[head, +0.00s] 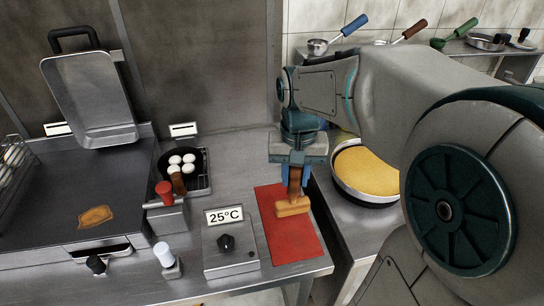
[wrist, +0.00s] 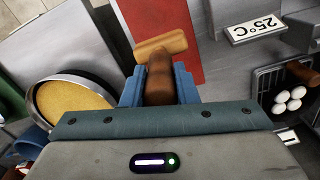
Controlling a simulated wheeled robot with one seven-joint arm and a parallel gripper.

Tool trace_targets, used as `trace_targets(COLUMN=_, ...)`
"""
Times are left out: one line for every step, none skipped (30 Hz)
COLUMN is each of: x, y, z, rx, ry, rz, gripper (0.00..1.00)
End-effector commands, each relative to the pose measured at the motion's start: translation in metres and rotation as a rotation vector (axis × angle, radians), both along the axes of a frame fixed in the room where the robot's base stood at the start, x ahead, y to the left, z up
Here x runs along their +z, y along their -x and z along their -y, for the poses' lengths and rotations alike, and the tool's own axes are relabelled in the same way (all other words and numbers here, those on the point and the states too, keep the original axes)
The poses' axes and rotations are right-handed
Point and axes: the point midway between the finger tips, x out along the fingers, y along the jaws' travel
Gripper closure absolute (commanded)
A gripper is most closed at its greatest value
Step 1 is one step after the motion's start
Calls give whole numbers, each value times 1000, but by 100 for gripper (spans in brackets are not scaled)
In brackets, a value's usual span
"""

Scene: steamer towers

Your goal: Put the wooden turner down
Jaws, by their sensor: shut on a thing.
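The wooden turner (head: 293,207) has a light tan head and a darker brown handle. My gripper (head: 295,178) is shut on the brown handle, with the head pointing down. In the wrist view the handle (wrist: 160,78) sits between the blue fingers of my gripper (wrist: 159,86), and the tan head lies beyond them. The turner is over the red mat (head: 286,244) on the steel counter. I cannot tell whether its head touches the mat. The mat also shows in the wrist view (wrist: 189,66).
A pan with a yellow filling (head: 368,172) stands right of the mat. A box with a dial and a 25°C sign (head: 228,240) is left of it. A small pan of white eggs (head: 182,160) and a griddle (head: 60,207) are farther left. Ladles lie on the back shelf (head: 462,48).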

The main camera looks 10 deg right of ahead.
Motion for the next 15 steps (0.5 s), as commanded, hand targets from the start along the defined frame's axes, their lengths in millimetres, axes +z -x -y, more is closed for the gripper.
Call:
trace_targets(x=-5, y=-9, z=-1, rx=0, ry=1, rz=-4, gripper=100)
trace_targets(x=-8, y=-14, z=-2, rx=0, ry=1, rz=-5, gripper=100)
trace_targets(x=-12, y=-20, z=-3, rx=-1, ry=1, rz=-3, gripper=100)
trace_targets(x=-15, y=-25, z=-3, rx=-1, ry=1, rz=-3, gripper=100)
trace_targets(x=-17, y=-29, z=-4, rx=-1, ry=1, rz=-3, gripper=100)
trace_targets(x=-20, y=-34, z=-5, rx=-1, ry=1, rz=-2, gripper=100)
trace_targets(x=-22, y=-37, z=-5, rx=-1, ry=1, rz=-2, gripper=100)
trace_targets(x=-24, y=-40, z=-5, rx=-1, ry=1, rz=-2, gripper=100)
trace_targets(x=-25, y=-43, z=-6, rx=-2, ry=1, rz=-1, gripper=100)
trace_targets(x=-26, y=-45, z=-6, rx=-2, ry=1, rz=0, gripper=100)
trace_targets(x=-27, y=-46, z=-6, rx=-2, ry=1, rz=0, gripper=100)
trace_targets(x=-29, y=-47, z=-6, rx=-2, ry=1, rz=0, gripper=100)
trace_targets(x=-31, y=-47, z=-6, rx=-2, ry=1, rz=0, gripper=100)
trace_targets(x=-34, y=-47, z=-6, rx=-2, ry=1, rz=-1, gripper=100)
trace_targets(x=-39, y=-47, z=-6, rx=-2, ry=0, rz=-3, gripper=100)
